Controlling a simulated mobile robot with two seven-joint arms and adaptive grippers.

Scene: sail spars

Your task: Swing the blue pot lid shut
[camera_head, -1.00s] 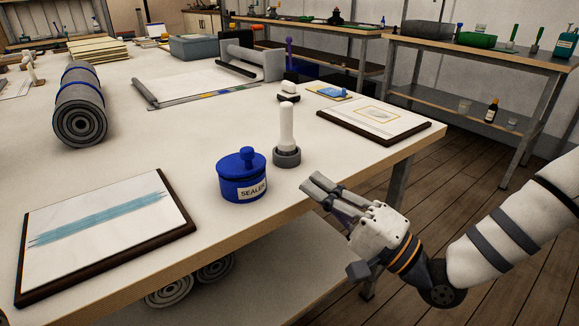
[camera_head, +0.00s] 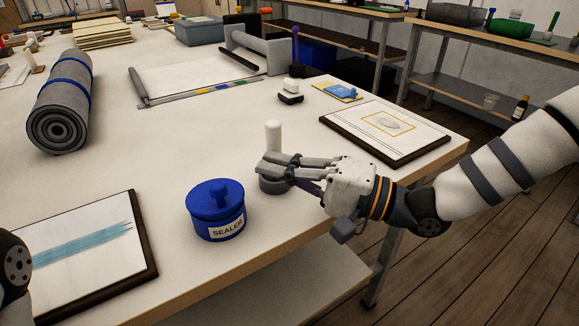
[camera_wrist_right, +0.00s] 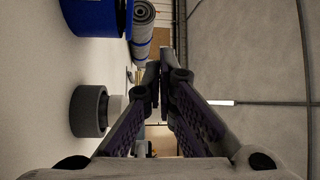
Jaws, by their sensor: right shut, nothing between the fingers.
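The blue pot (camera_head: 228,229) with a "SEALER" label stands near the table's front edge. Its blue lid (camera_head: 203,197), with a round knob, lies about flat on top; I cannot tell whether it is fully seated. Part of the blue pot also shows at the top of the right wrist view (camera_wrist_right: 92,16). My right gripper (camera_head: 262,168) is shut and empty, to the right of the pot and apart from it. Its fingers partly cover a white-handled tool in the head view. In the right wrist view the fingertips (camera_wrist_right: 155,78) are together. My left gripper is out of view.
The white-handled tool (camera_head: 273,135) stands upright on its grey round base (camera_wrist_right: 89,111), close to the right gripper. A framed blue-stroke board (camera_head: 95,255) lies left of the pot, another framed board (camera_head: 385,130) to the right. A grey roll (camera_head: 60,105) lies further back.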

